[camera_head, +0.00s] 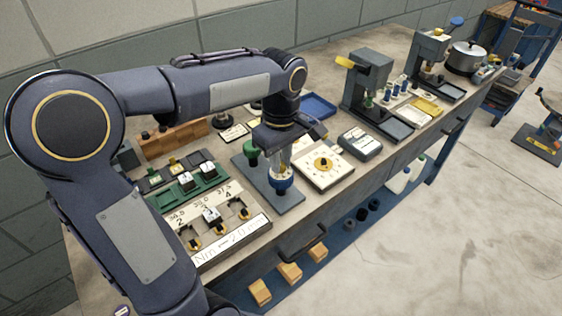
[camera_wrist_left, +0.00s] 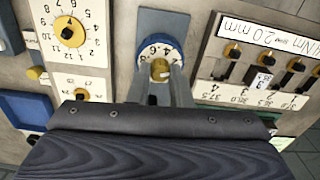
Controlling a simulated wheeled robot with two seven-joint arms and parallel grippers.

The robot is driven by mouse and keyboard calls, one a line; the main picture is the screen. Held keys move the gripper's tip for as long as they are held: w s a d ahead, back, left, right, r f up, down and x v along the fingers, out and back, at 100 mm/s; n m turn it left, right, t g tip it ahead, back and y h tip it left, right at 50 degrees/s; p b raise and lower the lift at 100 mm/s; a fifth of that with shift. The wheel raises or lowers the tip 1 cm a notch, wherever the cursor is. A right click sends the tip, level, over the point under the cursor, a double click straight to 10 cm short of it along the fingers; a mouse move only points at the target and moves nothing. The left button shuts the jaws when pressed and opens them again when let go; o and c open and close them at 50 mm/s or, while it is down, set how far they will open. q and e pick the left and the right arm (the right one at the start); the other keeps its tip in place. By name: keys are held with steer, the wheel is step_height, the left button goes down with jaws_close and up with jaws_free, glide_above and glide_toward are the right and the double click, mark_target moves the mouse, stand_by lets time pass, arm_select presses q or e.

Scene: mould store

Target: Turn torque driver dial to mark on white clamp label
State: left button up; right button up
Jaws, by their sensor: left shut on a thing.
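The torque driver has a blue dial with a white numbered ring (camera_head: 282,183) and stands upright on a dark grey base plate (camera_head: 286,201). The dial also shows in the left wrist view (camera_wrist_left: 154,46), with a brass-yellow knob below it. My left gripper (camera_head: 279,168) is shut on the dial from above, one finger on each side in the wrist view (camera_wrist_left: 160,78). The dial's exact setting is too small to read. My right gripper is out of view.
A green holder (camera_head: 190,186) with white and black pieces lies left of the driver. A white dial plate with a yellow knob (camera_head: 323,163) and a grey device (camera_head: 360,143) lie to the right. A blue tray (camera_head: 318,106) lies behind. Grey machines (camera_head: 367,82) stand farther along the bench.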

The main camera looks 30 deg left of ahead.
arm_select(q)
steer(key=n, duration=0.3)
steer(key=shift+n, duration=1.1)
steer(key=shift+n+p, duration=0.35)
steer(key=shift+n, duration=0.75)
steer(key=n, duration=0.2)
steer(key=shift+n, duration=0.3)
steer(key=o, duration=0.4)
steer(key=shift+n, duration=0.3)
steer(key=o, duration=0.9)
steer(key=shift+o, duration=0.2)
